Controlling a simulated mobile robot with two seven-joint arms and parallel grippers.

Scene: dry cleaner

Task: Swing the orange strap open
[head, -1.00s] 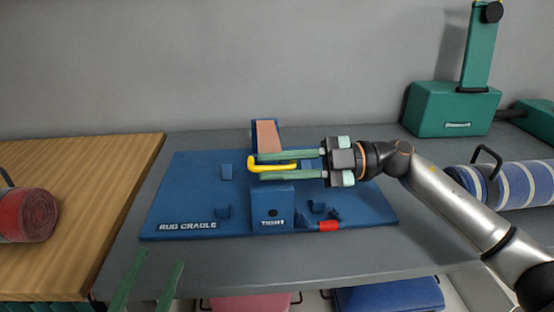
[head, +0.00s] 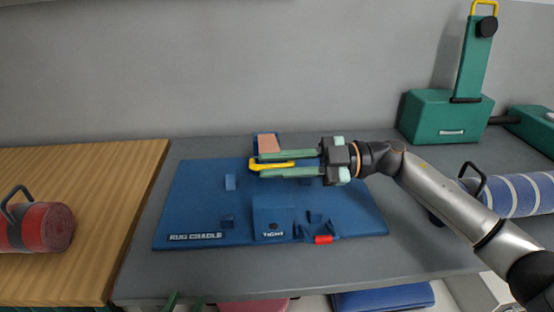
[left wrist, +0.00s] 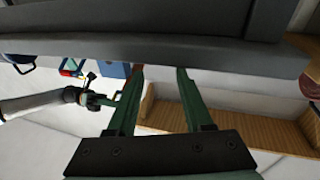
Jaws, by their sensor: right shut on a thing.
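The orange strap (head: 268,143) stands on a blue backing at the back edge of the blue rug cradle (head: 190,205). A yellow handle (head: 262,166) is at its front side. My right gripper (head: 287,163) is shut on the yellow handle, its green fingers on either side of it, above the cradle. The strap's lower part is partly hidden behind the fingers. My left gripper (left wrist: 160,72) is open and empty, low at the front; only its fingertips show at the bottom of the head view.
A blue block (head: 272,218) marked "TIGHT" and a red-tipped catch (head: 323,239) sit at the cradle's front. A red rug roll (head: 40,228) lies on the wooden table at left. A striped roll (head: 515,194) and green machine (head: 447,117) stand at right.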

